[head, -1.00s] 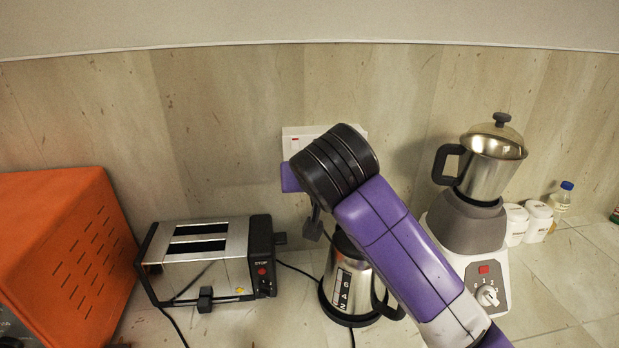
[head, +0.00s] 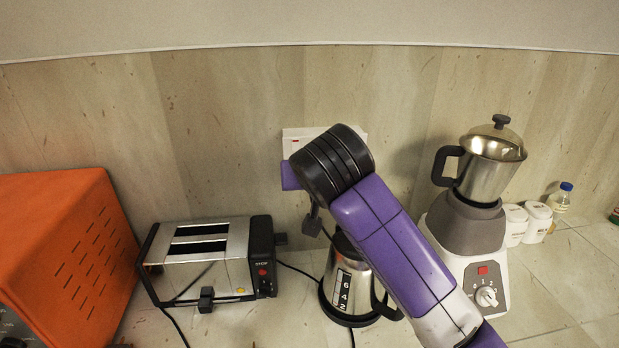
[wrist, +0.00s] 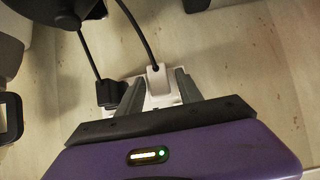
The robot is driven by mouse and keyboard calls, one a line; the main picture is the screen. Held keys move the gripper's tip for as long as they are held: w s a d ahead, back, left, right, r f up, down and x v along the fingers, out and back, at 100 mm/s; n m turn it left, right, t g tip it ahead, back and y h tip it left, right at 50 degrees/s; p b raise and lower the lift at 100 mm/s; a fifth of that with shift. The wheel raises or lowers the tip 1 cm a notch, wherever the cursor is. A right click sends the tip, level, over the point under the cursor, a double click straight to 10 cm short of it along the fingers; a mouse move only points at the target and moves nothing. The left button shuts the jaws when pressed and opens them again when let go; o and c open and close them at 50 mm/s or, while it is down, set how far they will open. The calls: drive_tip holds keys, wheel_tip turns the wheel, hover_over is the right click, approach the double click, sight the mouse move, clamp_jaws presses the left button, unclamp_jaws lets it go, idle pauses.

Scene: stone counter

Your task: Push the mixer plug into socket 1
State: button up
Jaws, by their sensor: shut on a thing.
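In the wrist view my gripper (wrist: 160,84) is shut on a white plug (wrist: 157,75), with one grey finger on each side. A black cable runs up from the plug. The white socket plate (head: 296,136) is on the wall in the head view, mostly hidden behind my arm. In the wrist view white plate parts show close around the plug, but I cannot tell how deep the plug sits. The mixer (head: 470,226), with a steel jar, stands on the right of the counter. My fingertips are hidden in the head view.
A black plug (wrist: 110,93) with its own cable is close beside my left finger in the wrist view. A toaster (head: 205,258) and an orange appliance (head: 65,245) stand left. A steel jug (head: 346,285) stands below my arm. White canisters (head: 537,220) and a bottle (head: 562,196) stand right.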

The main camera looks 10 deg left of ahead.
drive_tip(key=shift+w+a+p, duration=0.15)
drive_tip(key=shift+w, duration=0.35)
drive_tip(key=shift+w+a+p, duration=0.15)
drive_tip(key=shift+w, duration=0.35)
drive_tip(key=o, duration=1.5)
drive_tip(key=b+v, duration=0.1)
drive_tip(key=v, duration=0.6)
drive_tip(key=shift+s+d+r, duration=0.1)
drive_tip(key=shift+s+r, duration=0.15)
drive_tip(key=shift+s, duration=0.05)
